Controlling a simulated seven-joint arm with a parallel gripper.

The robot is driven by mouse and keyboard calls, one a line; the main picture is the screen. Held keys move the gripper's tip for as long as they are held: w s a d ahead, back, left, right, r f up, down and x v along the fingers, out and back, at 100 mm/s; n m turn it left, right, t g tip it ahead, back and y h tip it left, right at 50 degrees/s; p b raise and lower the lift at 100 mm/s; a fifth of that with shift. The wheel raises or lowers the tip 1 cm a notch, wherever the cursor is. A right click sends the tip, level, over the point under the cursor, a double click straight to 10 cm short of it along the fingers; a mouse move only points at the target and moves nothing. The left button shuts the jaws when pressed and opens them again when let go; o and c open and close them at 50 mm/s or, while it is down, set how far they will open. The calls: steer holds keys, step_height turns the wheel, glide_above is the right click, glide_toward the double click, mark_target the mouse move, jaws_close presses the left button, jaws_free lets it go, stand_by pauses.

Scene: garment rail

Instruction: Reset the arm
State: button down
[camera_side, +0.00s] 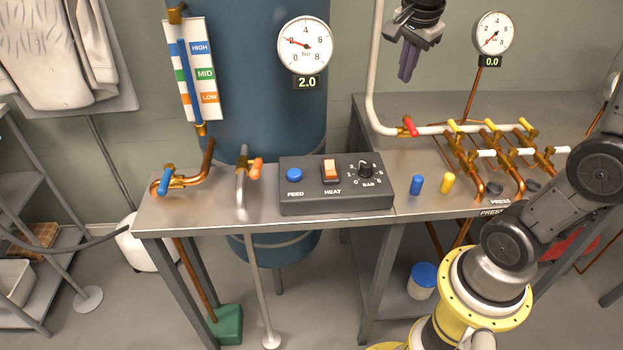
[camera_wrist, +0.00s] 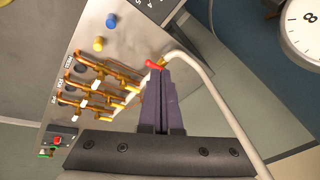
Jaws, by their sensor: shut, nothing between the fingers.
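My gripper (camera_side: 406,73) hangs at the top of the side view, above the back of the metal bench (camera_side: 230,214) and left of the right-hand gauge. Its fingers point down, are closed together and hold nothing. In the wrist view my gripper (camera_wrist: 160,72) shows as two dark fingers side by side. Their tips overlap the red valve handle (camera_wrist: 154,65) in the picture, but in the side view the gripper is well above that handle (camera_side: 410,126). My arm comes in from the right of the side view.
A grey control box (camera_side: 335,202) stands mid-bench, with blue and yellow pegs (camera_side: 417,185) right of it. Copper pipes with yellow valves (camera_side: 480,150) fill the right side. A white pipe (camera_side: 373,75) rises just left of my gripper. A blue tank (camera_side: 255,110) stands behind.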

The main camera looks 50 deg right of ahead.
steer(key=s+a+f+n+t+y, duration=0.1)
steer(key=s+a+f+n, duration=0.1)
steer(key=s+a+n, duration=0.5)
steer(key=s+a+f+n+t+y, duration=0.2)
steer(key=s+a+n, duration=0.5)
steer(key=n, duration=0.6)
steer(key=shift+a+f+y, duration=0.2)
steer(key=shift+f+y, duration=0.1)
steer(key=shift+f, duration=0.55)
